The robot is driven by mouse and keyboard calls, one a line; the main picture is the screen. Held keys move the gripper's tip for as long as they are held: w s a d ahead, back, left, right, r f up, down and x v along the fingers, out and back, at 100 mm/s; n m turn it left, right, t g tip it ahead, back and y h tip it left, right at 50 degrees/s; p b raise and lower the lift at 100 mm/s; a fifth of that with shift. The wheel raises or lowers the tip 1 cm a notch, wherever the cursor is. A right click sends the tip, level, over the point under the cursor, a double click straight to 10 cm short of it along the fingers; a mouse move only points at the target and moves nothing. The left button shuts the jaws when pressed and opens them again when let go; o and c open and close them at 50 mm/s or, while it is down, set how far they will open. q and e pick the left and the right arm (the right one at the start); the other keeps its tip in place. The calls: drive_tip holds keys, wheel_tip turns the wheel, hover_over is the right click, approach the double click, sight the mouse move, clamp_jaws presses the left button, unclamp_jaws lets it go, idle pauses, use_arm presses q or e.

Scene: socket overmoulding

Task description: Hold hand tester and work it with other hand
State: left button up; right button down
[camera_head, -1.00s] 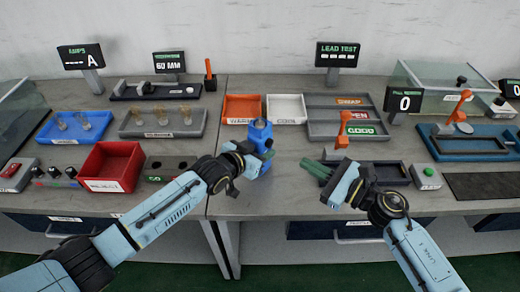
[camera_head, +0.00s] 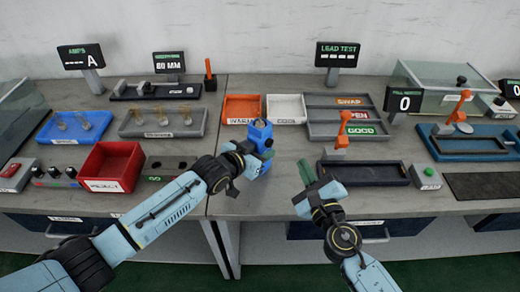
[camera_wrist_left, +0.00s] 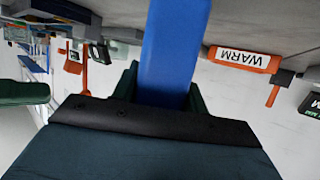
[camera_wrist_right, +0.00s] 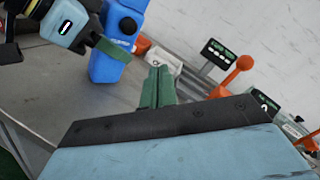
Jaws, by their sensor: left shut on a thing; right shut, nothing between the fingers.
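The hand tester is a blue upright device (camera_head: 261,136) near the middle of the bench, in front of the orange and white trays. My left gripper (camera_head: 247,160) is shut on it; in the left wrist view the blue body (camera_wrist_left: 175,50) runs between the green fingers. The right wrist view shows the tester (camera_wrist_right: 118,40) at upper left, with my left gripper beside it. My right gripper (camera_head: 307,172) is shut and empty, right of the tester and apart from it. Its green fingers (camera_wrist_right: 157,88) lie together in the right wrist view.
Behind stand an orange WARM tray (camera_head: 241,107) and a white COOL tray (camera_head: 285,107). A sorting rack (camera_head: 318,131) and a dark fixture with an orange lever (camera_head: 344,130) are at right. A red REJECT bin (camera_head: 111,167) is at left. Bare bench lies around the tester.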

sight(273, 135)
drive_tip(key=w+a+r+t+h, duration=0.1)
drive_tip(key=w+a+h, duration=0.2)
drive_tip(key=a, duration=0.3)
drive_tip(key=shift+w+a+m, duration=0.15)
drive_tip(key=shift+w+m, duration=0.25)
drive_tip(key=shift+w, duration=0.25)
drive_tip(key=shift+w+a+r, duration=0.1)
idle(1.9)
drive_tip(key=shift+w+a, duration=0.2)
drive_tip(key=shift+a, duration=0.05)
idle(0.3)
drive_tip(key=shift+s+d, duration=0.3)
drive_tip(key=shift+s, duration=0.05)
drive_tip(key=shift+d, duration=0.1)
